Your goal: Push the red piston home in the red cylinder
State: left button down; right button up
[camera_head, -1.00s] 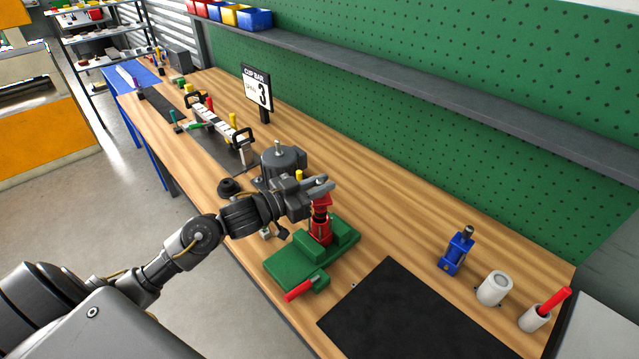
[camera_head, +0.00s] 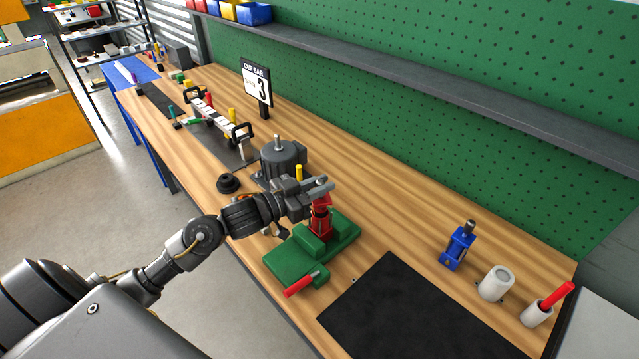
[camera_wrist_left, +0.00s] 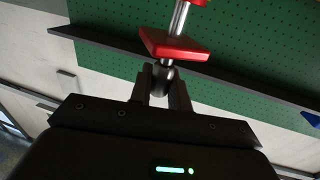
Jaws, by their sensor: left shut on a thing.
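The red cylinder (camera_head: 320,229) stands upright in a green vise-like fixture (camera_head: 290,261) on the bench. The red piston's square red plate (camera_wrist_left: 176,46) and metal rod (camera_wrist_left: 180,17) show in the left wrist view. My left gripper (camera_head: 324,186) is directly above the red cylinder. In the left wrist view, my left gripper (camera_wrist_left: 163,88) is shut on the grey rod end (camera_wrist_left: 161,74) next to the red plate. The gripper hides the top of the assembly in the head view, so I cannot tell how deep the piston sits. My right gripper is not in view.
A grey motor-like unit (camera_head: 283,158) stands close behind my left gripper, with a black knob (camera_head: 228,183) beside it. A black mat (camera_head: 405,312) lies right of the fixture. A shelf runs along the pegboard.

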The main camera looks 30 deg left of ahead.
pick_arm(q)
jog(key=shift+f+b, duration=1.1)
jog(key=shift+f, duration=1)
jog(key=c, duration=1.2)
grip_release()
jog(key=shift+c, duration=0.2)
jog(key=b+v, duration=0.2)
jog(key=v, duration=0.8)
jog(key=shift+s+a+b, duration=0.2)
jog(key=shift+s+b, duration=0.15)
